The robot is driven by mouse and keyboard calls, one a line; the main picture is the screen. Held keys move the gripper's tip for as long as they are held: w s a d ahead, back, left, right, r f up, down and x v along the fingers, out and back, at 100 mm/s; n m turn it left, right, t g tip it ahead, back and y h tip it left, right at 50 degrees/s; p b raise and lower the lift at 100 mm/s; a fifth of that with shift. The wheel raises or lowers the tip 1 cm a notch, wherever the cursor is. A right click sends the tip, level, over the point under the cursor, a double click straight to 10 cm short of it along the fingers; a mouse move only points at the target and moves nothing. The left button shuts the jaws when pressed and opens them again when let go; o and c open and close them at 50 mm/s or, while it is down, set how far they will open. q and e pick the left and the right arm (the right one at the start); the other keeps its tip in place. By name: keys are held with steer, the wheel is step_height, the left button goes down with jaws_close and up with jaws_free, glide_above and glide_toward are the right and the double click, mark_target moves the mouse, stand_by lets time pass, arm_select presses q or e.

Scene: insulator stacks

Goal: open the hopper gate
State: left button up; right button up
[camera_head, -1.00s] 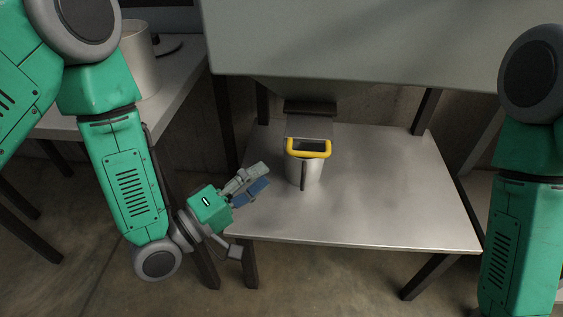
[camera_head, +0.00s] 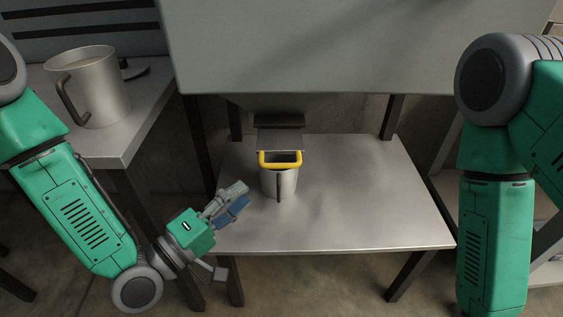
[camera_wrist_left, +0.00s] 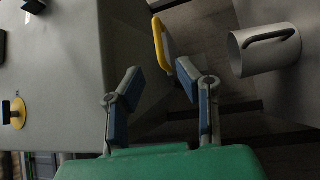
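The hopper (camera_head: 350,50) is a large grey box above a metal table. Its gate (camera_head: 279,140) is a flat plate under the dark spout, with a yellow handle (camera_head: 280,166) at the front. The handle also shows in the left wrist view (camera_wrist_left: 161,43), ahead of the fingers. A metal mug (camera_head: 279,185) stands on the table below the handle; it shows at the right in the left wrist view (camera_wrist_left: 268,50). My left gripper (camera_head: 231,199) is to the left of and nearer than the handle, apart from it. Its blue-padded fingers (camera_wrist_left: 162,84) are spread and empty. My right gripper is out of view.
The metal table (camera_head: 360,200) has free room to the right of the mug. A side table (camera_head: 125,145) at the left holds a larger metal jug (camera_head: 95,85). Dark table legs (camera_head: 236,280) stand near my left forearm.

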arm_select(q)
steer(key=b+x, duration=0.3)
steer(key=x, duration=1)
steer(key=shift+d, duration=0.15)
steer(key=shift+c, duration=0.5)
